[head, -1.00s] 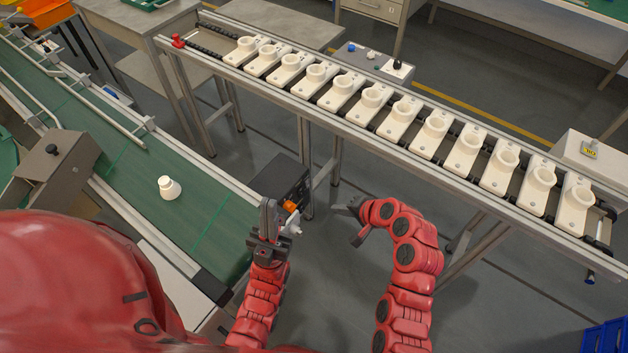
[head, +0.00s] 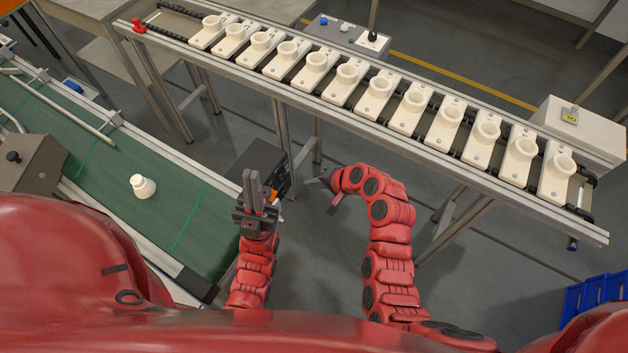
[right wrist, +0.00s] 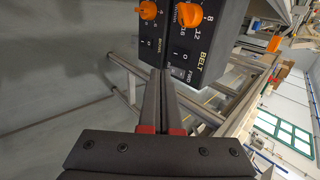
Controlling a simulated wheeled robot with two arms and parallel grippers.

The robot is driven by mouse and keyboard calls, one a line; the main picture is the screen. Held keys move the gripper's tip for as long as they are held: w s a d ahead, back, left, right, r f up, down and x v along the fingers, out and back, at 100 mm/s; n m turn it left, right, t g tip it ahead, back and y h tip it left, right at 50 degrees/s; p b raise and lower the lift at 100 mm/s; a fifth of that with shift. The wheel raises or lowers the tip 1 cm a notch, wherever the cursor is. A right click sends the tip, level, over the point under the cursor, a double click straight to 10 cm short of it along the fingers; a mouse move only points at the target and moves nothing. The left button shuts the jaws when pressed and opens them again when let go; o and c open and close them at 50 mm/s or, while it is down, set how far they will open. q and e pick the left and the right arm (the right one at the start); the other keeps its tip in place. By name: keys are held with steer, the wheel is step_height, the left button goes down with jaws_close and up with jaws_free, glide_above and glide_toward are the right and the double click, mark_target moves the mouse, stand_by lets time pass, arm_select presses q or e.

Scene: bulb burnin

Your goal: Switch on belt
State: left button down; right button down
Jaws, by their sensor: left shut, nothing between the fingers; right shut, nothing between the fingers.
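A dark control box (head: 262,160) with orange knobs sits at the belt's end, partly hidden by my left gripper. In the right wrist view its panel shows a BELT label (right wrist: 203,62), an orange knob (right wrist: 187,15) and a small switch (right wrist: 179,56) marked I and 0. My right gripper (right wrist: 160,72) is shut and empty, its tips just in front of or below the panels; contact cannot be told. My left gripper (head: 251,175) is shut and empty, pointing up.
A long rail (head: 395,140) holds a row of white sockets (head: 375,95) beyond my arms. A grey box (head: 585,125) stands at its right end and blue crates (head: 590,297) at lower right. Grey floor (head: 330,270) lies open between my arms.

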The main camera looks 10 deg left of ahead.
mark_target(281, 177)
steer(key=w+a+f+p, duration=0.1)
steer(key=w+a+f, duration=0.1)
steer(key=a+f, duration=0.3)
steer(key=shift+w+a, duration=0.4)
steer(key=shift+a, duration=1)
steer(key=shift+f, duration=0.15)
